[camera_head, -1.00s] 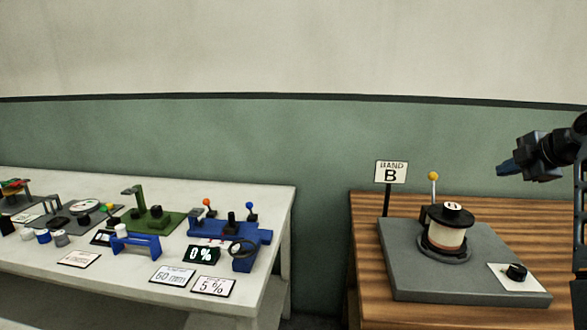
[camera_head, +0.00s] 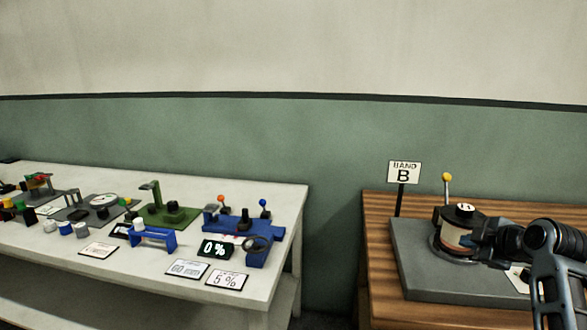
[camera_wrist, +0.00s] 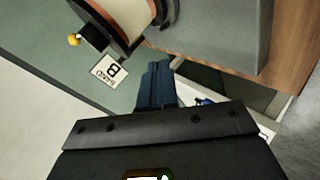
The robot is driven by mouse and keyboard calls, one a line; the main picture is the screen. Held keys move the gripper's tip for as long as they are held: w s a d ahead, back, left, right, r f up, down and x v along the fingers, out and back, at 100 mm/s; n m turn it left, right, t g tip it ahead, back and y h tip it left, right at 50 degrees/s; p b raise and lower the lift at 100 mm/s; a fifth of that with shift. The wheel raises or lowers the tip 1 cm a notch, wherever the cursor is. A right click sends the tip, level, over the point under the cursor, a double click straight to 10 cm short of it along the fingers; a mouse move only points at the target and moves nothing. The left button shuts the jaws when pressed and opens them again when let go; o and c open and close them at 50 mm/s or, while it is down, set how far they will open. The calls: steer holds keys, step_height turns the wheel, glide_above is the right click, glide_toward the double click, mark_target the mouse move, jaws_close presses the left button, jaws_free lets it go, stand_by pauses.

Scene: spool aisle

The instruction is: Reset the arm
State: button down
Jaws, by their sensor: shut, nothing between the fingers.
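My gripper (camera_head: 474,240) is at the right of the head view, in front of the spool stand on the wooden table, and points left. Its blue fingers (camera_wrist: 154,84) are together in the wrist view, with nothing between them. The spool (camera_head: 458,218), with a black top and a pale winding, stands on a grey base (camera_head: 420,262); my gripper covers part of it in the head view. In the wrist view the spool (camera_wrist: 128,14) shows at the top, apart from the fingers. Whether the gripper touches anything is not clear from the head view.
A "BAND B" sign (camera_head: 404,173) and a yellow-knobbed lever (camera_head: 447,185) stand by the spool. A gap separates the tables.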

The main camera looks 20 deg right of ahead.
steer(key=s+a+f+m, duration=0.2)
steer(key=s+a+f, duration=0.3)
steer(key=a, duration=0.3)
steer(key=s+a+f+m+t, duration=0.1)
steer(key=s+a+f, duration=0.4)
steer(key=a, duration=0.3)
steer(key=s+a+f+m, duration=0.2)
steer(key=s+a+f, duration=0.25)
steer(key=a, duration=0.25)
steer(key=s+a+r+m+t, duration=0.25)
steer(key=s+a, duration=0.65)
steer(key=s, duration=0.5)
steer(key=s+a+r+m+y, duration=0.1)
steer(key=s+a+r+y, duration=0.2)
steer(key=s+r, duration=0.6)
steer(key=s+a, duration=0.1)
steer(key=s, duration=0.2)
steer(key=shift+a+r, duration=0.25)
steer(key=shift+r, duration=0.15)
steer(key=shift+m+t, duration=0.25)
